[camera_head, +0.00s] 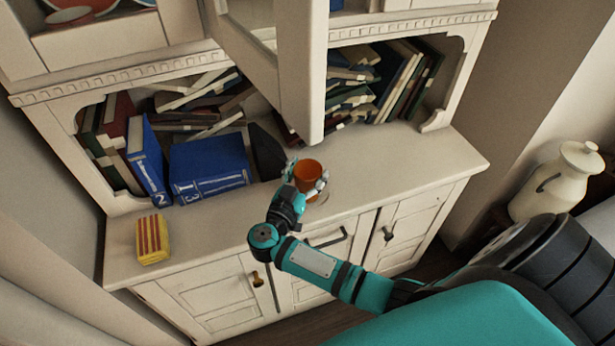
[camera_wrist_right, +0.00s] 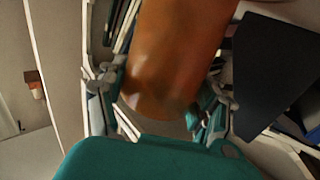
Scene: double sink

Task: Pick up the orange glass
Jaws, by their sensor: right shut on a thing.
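The orange glass (camera_head: 308,174) is at the front middle of the white cabinet's counter in the head view. My right gripper (camera_head: 306,186) is shut on it, with fingers on both sides. In the right wrist view the orange glass (camera_wrist_right: 172,60) fills the middle between the two fingers of my right gripper (camera_wrist_right: 165,100). A faint round outline shows on the counter just below the glass. I cannot tell for sure whether the glass touches the counter. My left gripper is not in view.
Blue books (camera_head: 210,167) and a dark wedge-shaped thing (camera_head: 266,152) stand left of the glass. A cabinet door (camera_head: 300,75) hangs open just above it. A yellow and red box (camera_head: 152,239) is at the counter's left end. The counter's right part (camera_head: 430,158) is clear.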

